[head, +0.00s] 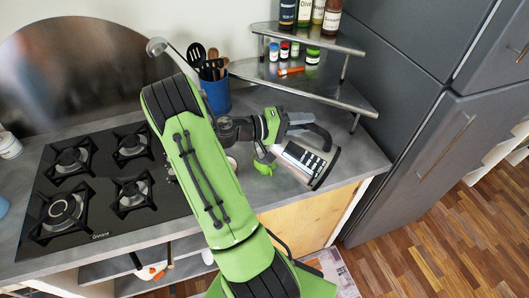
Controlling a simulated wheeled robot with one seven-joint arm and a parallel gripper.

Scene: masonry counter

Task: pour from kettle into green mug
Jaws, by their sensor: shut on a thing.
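The kettle (309,161) is silver with a black handle and a dark patterned panel. It is tilted, above the right part of the counter. My gripper (290,121) is shut on the kettle at its handle side. A small green shape that looks like the green mug (264,168) is on the counter, just left of the kettle. It is partly hidden, and I cannot see inside it. I cannot tell whether the spout is over it or whether any liquid flows.
A blue utensil holder (217,95) with black utensils stands behind my arm. A corner shelf (300,76) with bottles and jars is behind the kettle. A black gas hob (105,185) lies left. A grey fridge (415,115) stands right, past the counter's edge.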

